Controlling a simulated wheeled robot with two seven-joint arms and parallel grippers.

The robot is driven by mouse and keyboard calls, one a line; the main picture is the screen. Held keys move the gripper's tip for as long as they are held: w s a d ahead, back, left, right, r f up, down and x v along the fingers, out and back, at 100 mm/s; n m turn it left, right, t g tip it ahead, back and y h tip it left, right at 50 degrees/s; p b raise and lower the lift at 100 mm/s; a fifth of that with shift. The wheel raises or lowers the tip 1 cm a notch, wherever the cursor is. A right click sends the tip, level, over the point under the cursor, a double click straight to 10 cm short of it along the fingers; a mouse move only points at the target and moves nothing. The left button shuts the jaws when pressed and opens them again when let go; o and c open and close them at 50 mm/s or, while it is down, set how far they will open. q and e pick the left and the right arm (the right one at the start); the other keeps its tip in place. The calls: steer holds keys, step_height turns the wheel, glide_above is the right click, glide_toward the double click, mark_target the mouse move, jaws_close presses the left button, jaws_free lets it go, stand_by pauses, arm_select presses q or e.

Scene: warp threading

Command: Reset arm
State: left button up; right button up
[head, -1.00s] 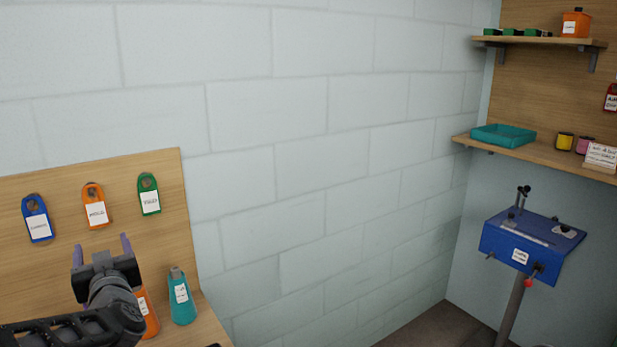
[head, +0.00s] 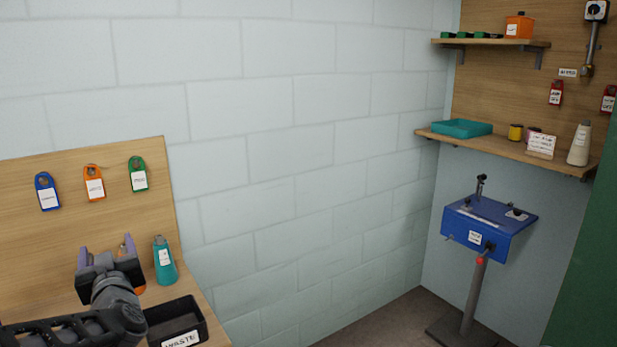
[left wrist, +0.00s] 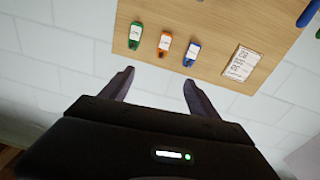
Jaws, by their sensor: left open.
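My left gripper (head: 107,247) is at the lower left of the head view, with its fingers pointing up. It is open and nothing shows between its fingers. In the left wrist view the two fingers (left wrist: 157,85) are spread apart, with bare wall between them. A pegboard (head: 110,210) behind it holds a blue tag (head: 47,191), an orange tag (head: 94,183) and a green tag (head: 138,174). The gripper is in front of this board, below the tags. My right gripper is not in view.
A teal bottle (head: 164,262) and a black waste bin (head: 175,322) are on the bench right of my left arm. An orange bottle is partly hidden behind the gripper. A blue stand (head: 487,222) and shelves (head: 510,150) are at the right. The floor between is clear.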

arm_select(q)
steer(key=s+d+f+m+g+h, duration=0.1)
steer(key=d+f+h, duration=0.3)
steer(key=d+f, duration=0.45)
steer(key=d+f+m+g+h, duration=0.1)
steer(key=d+f+g+h, duration=0.3)
steer(key=f, duration=0.8)
steer(key=s+d+f+m+t+h, duration=0.1)
steer(key=d+f+m+h, duration=0.15)
steer(key=d+f, duration=0.7)
steer(key=s+d+f+g+h, duration=0.1)
steer(key=s+d+f+g, duration=0.2)
steer(key=s+d+f, duration=0.2)
steer(key=s+d+f+m+g+h, duration=0.1)
steer(key=s+d+f, duration=0.4)
steer(key=s+f, duration=0.6)
steer(key=s+d+f+g+h, duration=0.2)
steer(key=s+d+f+g, duration=0.2)
steer(key=s, duration=0.9)
step_height(320, 180, down, 4)
steer(key=shift+d+f+m+g, duration=0.15)
steer(key=shift+d+m+g, duration=0.25)
steer(key=shift+g, duration=0.7)
steer(key=shift+h, duration=0.25)
steer(key=shift+c, duration=0.2)
